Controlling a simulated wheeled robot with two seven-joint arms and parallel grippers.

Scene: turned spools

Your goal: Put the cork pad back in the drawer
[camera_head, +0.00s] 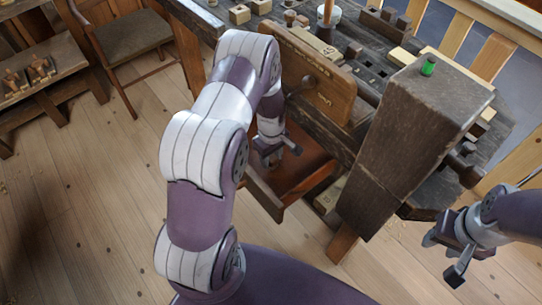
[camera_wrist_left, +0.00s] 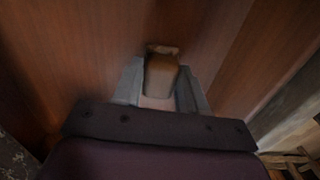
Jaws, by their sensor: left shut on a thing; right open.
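The drawer (camera_head: 264,197) is pulled out below the workbench and shows a reddish-brown inside. My left gripper (camera_head: 272,151) is over the drawer, pointing down into it. In the left wrist view my left gripper (camera_wrist_left: 160,92) is shut on a small tan block, which looks like the cork pad (camera_wrist_left: 161,72). Brown wood lies behind the pad there; I cannot tell whether the pad touches it. In the head view the pad is hidden by the gripper. My right gripper (camera_head: 456,249) is open and empty at the lower right, away from the drawer.
The workbench (camera_head: 375,75) has a thick dark wooden post (camera_head: 410,130) right of the drawer and an upright brown board (camera_head: 310,80) behind it. A chair (camera_head: 130,38) stands back left. The floor (camera_head: 90,210) at left is clear.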

